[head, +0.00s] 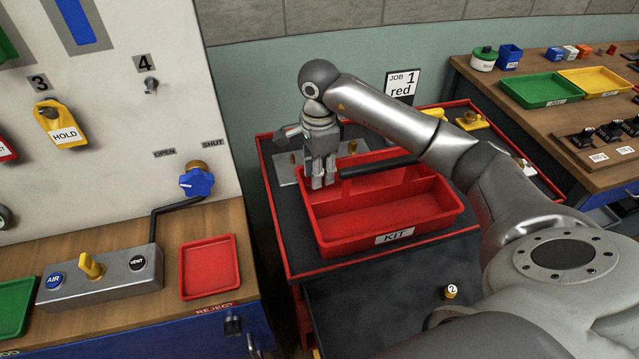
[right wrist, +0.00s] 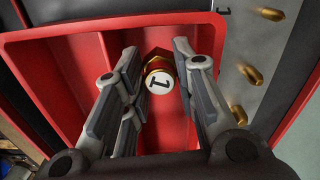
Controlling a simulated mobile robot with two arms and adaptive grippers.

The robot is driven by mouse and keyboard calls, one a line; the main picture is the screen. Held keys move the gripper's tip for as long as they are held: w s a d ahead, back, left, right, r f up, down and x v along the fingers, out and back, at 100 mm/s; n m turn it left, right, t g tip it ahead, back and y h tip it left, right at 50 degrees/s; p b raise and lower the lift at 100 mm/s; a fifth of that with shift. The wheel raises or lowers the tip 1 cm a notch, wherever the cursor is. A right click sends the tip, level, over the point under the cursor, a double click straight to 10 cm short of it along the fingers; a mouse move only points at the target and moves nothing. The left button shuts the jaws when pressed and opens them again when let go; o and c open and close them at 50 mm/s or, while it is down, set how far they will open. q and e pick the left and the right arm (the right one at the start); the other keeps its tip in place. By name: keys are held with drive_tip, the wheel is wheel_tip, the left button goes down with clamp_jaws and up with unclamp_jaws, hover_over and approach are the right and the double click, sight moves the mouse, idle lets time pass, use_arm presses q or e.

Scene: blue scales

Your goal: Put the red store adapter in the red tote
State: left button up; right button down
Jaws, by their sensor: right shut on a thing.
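The red tote (head: 345,233), labelled KIT, sits on a black-topped, red-edged cart and has inner dividers. My right gripper (head: 319,184) points down over the tote's back-left part, with its fingertips at about rim level. It is shut on the red store adapter (right wrist: 158,84), a small brass piece with a red band and a white cap marked 1. In the right wrist view the adapter sits between the fingers with the red tote (right wrist: 50,75) behind it. The adapter is hidden in the head view. I cannot tell whether it touches the tote floor. My left gripper is out of view.
A grey plate (right wrist: 232,75) with brass pegs lies beside the tote. A sign reading JOB 1 red (head: 402,86) stands behind. A brass piece tagged 2 (head: 451,292) is in front of the tote. A red REJECT tray (head: 210,267) is on the left bench.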

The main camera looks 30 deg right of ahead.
sight(319, 199)
drive_tip(key=shift+f, duration=1.2)
wheel_tip(319, 199, down, 3)
drive_tip(key=shift+f+p, duration=0.1)
drive_tip(key=shift+p, duration=0.45)
drive_tip(key=shift+f, duration=0.3)
drive_tip(key=c, duration=1.2)
unclamp_jaws()
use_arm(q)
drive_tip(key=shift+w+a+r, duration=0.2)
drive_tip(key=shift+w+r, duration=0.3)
use_arm(e)
drive_tip(key=shift+o, duration=0.2)
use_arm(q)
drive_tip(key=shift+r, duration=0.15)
